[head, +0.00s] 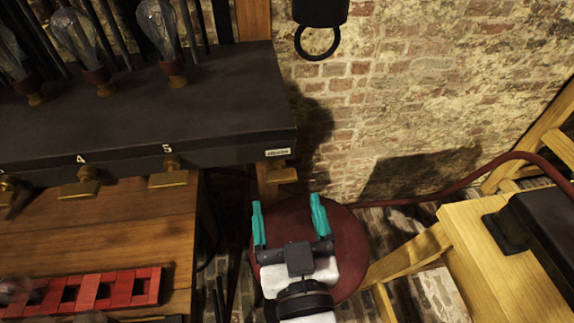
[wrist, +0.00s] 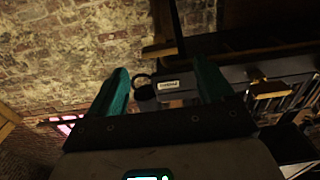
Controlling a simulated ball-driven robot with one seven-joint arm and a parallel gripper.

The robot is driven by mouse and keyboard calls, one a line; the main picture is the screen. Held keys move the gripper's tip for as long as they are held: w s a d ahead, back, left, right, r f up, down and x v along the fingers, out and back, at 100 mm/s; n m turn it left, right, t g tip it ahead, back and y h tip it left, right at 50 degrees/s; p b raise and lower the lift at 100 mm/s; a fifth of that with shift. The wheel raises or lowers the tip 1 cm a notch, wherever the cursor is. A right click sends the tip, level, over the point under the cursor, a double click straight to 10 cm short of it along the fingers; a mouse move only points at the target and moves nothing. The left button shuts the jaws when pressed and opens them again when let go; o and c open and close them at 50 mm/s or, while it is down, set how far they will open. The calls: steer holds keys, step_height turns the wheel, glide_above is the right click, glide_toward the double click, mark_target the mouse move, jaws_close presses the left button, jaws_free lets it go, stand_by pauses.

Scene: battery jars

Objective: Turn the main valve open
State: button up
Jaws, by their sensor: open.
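My gripper (head: 287,204) is open and empty, its two teal fingers pointing toward the dark bench's right end; it also shows in the wrist view (wrist: 160,68). The label also shows between the fingers in the wrist view (wrist: 168,84). More brass taps line the front edge, one under the number 5 (head: 168,180) and one under 4 (head: 80,188). I cannot tell for sure which is the main valve. No contact with any tap is visible.
The dark bench (head: 230,110) carries glass bulbs (head: 160,30). A black ring (head: 317,42) hangs at the brick wall. A wooden table (head: 100,235) with a red rack (head: 110,290) stands left. A dark red round top (head: 348,250) lies below my gripper; yellow wooden furniture (head: 480,240) stands right.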

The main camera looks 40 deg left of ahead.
mark_target(282, 182)
steer(key=x, duration=0.9)
steer(key=shift+w+a+p, duration=0.1)
steer(key=shift+w+p, duration=0.05)
steer(key=shift+p, duration=0.15)
steer(key=c, duration=1)
